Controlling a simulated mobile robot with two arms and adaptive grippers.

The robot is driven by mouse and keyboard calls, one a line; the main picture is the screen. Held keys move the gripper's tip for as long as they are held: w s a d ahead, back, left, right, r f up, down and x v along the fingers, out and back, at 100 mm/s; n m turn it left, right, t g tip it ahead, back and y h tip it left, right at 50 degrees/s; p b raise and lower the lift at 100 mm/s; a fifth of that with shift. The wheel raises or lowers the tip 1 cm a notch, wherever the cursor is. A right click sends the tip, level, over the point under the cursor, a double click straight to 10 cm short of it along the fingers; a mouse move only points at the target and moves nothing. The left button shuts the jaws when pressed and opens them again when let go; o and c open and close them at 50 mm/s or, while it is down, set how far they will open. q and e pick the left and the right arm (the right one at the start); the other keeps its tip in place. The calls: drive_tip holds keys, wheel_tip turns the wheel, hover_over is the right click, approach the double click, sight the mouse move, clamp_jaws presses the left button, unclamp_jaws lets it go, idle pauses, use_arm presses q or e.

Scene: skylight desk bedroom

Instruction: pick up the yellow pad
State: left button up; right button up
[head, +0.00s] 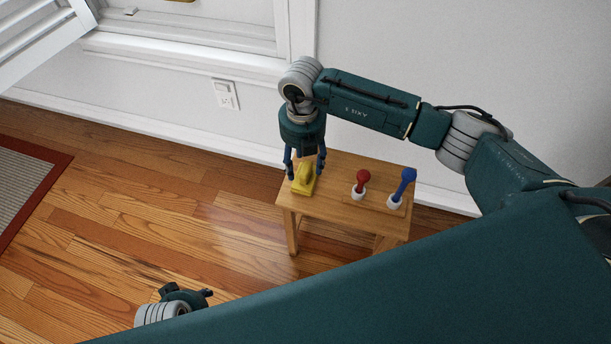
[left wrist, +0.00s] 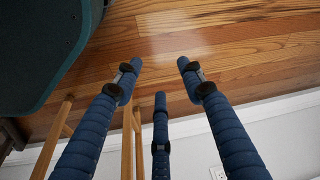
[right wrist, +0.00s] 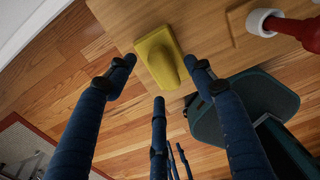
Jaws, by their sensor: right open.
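The yellow pad (head: 302,186), a flat base with a raised grip, lies at the left end of the small wooden table (head: 340,164). My right gripper (head: 305,172) points down over it, open, with its fingers on either side of the pad. In the right wrist view, the yellow pad (right wrist: 158,55) shows beyond and between the spread fingertips (right wrist: 160,62); whether they touch it I cannot tell. My left gripper (head: 190,296) is low at the bottom of the head view, partly hidden by my body. The left wrist view shows its fingers (left wrist: 158,65) apart and empty.
A red-knobbed piece (head: 362,180) and a blue-knobbed piece (head: 404,184) with white bases stand to the right on the same table. The wall with an outlet (head: 225,94) is behind. Wooden floor (head: 150,200) is clear at left, up to a rug (head: 22,185).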

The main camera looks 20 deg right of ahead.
sight(303, 167)
drive_tip(key=shift+f, duration=1.45)
drive_tip(key=c, duration=1.3)
use_arm(q)
drive_tip(key=shift+w+r, duration=0.1)
drive_tip(key=shift+r, duration=0.7)
use_arm(e)
drive_tip(key=shift+r, duration=0.1)
drive_tip(key=shift+r, duration=0.5)
use_arm(q)
wheel_tip(303, 167, down, 9)
drive_tip(key=s+p, duration=0.2)
drive_tip(key=shift+s+a, duration=0.15)
drive_tip(key=shift+s, duration=0.2)
use_arm(e)
wheel_tip(303, 167, up, 19)
